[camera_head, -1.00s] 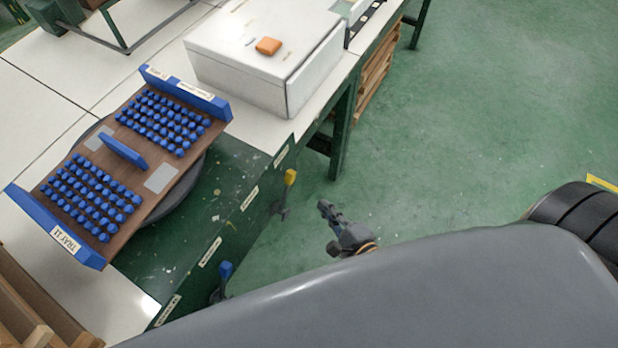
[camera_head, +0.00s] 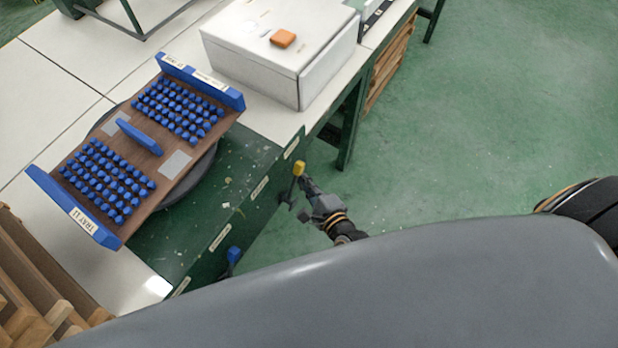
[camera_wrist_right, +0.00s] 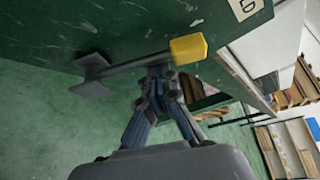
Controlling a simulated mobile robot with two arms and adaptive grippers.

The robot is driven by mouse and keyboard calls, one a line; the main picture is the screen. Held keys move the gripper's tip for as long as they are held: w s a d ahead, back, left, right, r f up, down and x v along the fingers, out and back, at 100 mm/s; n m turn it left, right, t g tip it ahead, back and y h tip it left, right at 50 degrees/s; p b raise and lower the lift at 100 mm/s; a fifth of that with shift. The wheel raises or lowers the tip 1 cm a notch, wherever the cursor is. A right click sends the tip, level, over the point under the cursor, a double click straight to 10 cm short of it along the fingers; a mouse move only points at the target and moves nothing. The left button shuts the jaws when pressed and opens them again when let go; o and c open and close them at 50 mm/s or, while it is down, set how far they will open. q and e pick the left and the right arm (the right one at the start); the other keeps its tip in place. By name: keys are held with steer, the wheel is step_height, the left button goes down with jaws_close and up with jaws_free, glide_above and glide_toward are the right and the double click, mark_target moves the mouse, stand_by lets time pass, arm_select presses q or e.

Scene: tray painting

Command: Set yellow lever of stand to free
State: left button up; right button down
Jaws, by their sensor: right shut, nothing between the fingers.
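The yellow lever (camera_head: 299,169) sticks out from the side of the green stand (camera_head: 262,190), below a white label. In the right wrist view the lever's yellow knob (camera_wrist_right: 188,49) sits at the end of a grey rod that runs left to a grey bracket. My right gripper (camera_head: 308,186) is shut and empty, with its fingertips right beside the lever. In the right wrist view its fingertips (camera_wrist_right: 160,72) lie just below the rod near the knob; I cannot tell whether they touch. The blue lever (camera_head: 233,255) is lower on the same side. My left gripper is not in view.
A brown tray with blue end walls (camera_head: 205,82) and several blue pegs lies on a dark turntable on the stand. A white box (camera_head: 265,75) with an orange block (camera_head: 283,38) stands behind. Wooden crates (camera_head: 35,270) are at lower left.

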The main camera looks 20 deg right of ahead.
steer(key=shift+s+a+r+n+t+b, duration=0.25)
steer(key=shift+a+n+t+b, duration=0.15)
steer(key=shift+n+b, duration=0.1)
stand_by(0.4)
steer(key=s+a+n+t+b, duration=0.1)
steer(key=a+n+t+b, duration=0.1)
steer(key=n+b, duration=0.1)
steer(key=shift+s+a+r+h, duration=0.1)
steer(key=shift+s+r+h, duration=0.1)
steer(key=shift+s+h, duration=0.15)
steer(key=a+n+t+b, duration=0.1)
steer(key=n, duration=0.1)
steer(key=s+n+y+b, duration=0.1)
steer(key=b, duration=0.1)
steer(key=shift+s+a+n+t, duration=0.25)
steer(key=shift+a+n+t, duration=0.15)
steer(key=shift+s+a+n+t+y+b, duration=0.25)
steer(key=shift+s+a+n+t+b, duration=0.2)
steer(key=shift+n+b, duration=0.4)
steer(key=shift+s+a+f, duration=0.1)
steer(key=shift+s+a, duration=0.05)
steer(key=shift+a, duration=0.1)
steer(key=shift+a, duration=0.1)
